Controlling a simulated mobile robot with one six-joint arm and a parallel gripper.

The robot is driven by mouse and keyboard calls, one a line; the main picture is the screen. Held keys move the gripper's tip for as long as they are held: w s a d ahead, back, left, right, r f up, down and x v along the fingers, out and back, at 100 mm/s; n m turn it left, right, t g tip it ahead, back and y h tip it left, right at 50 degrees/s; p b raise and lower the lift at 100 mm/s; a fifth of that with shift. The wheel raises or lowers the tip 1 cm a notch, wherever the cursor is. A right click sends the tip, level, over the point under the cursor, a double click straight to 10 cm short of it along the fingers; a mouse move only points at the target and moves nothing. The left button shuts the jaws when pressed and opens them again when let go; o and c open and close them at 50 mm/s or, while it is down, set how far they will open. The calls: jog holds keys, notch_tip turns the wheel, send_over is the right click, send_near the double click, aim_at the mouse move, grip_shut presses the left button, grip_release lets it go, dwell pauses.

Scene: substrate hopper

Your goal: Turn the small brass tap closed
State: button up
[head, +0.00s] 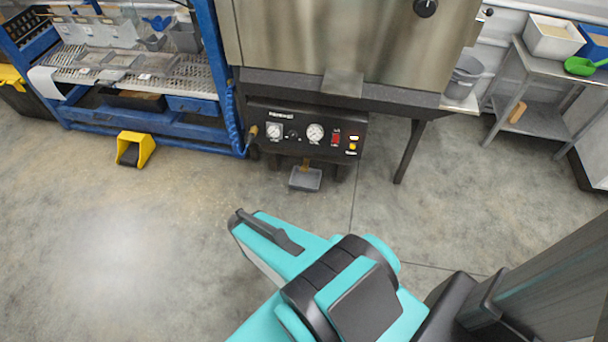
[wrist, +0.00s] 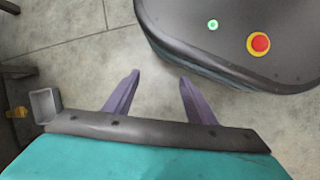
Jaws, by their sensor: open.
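A small brass-coloured fitting (head: 305,164) sits under the black control panel, just above a grey tray. A brass-coloured piece also shows beside the tray at the left edge of the wrist view (wrist: 17,113). Another brass piece (head: 253,131) sticks out at the panel's left side. Both are too small in the head view to tell which is the tap or how its handle is turned. My gripper (wrist: 159,77) is open and empty over bare floor, well apart from the brass pieces. Its fingers cannot be made out in the head view.
The grey tray (head: 305,180) lies below the black panel (head: 312,133) with gauges and a red switch. Dark legs (head: 410,152) stand under the steel hopper (head: 340,35). A blue rack (head: 150,140) and yellow pedal (head: 136,149) are left. Floor in front is clear.

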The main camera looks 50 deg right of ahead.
jog(key=w+d+f+n+t+h+b, duration=0.2)
jog(key=w+d+f+n+h+b, duration=0.15)
jog(key=w+d+b, duration=0.4)
jog(key=w+d+f+n+t+h+b, duration=0.2)
jog(key=w+d+f+n+b, duration=0.25)
jog(key=d, duration=0.65)
jog(key=n+t+h+b, duration=0.4)
jog(key=n+t+b, duration=0.3)
jog(key=n+b, duration=0.9)
send_near(305, 169)
jog(key=shift+s+a+r+m+y+b, duration=0.15)
jog(key=shift+s+a+r+m+b, duration=0.2)
jog(key=shift+a+r+m+b, duration=0.15)
jog(key=shift+s+a+r+m+y+b, duration=0.1)
jog(key=shift+s+a+r+m+b, duration=0.25)
jog(key=shift+a+m, duration=0.25)
jog(key=shift+f, duration=0.1)
jog(key=shift+b+x, duration=1.75)
jog(key=shift+x, duration=5.1)
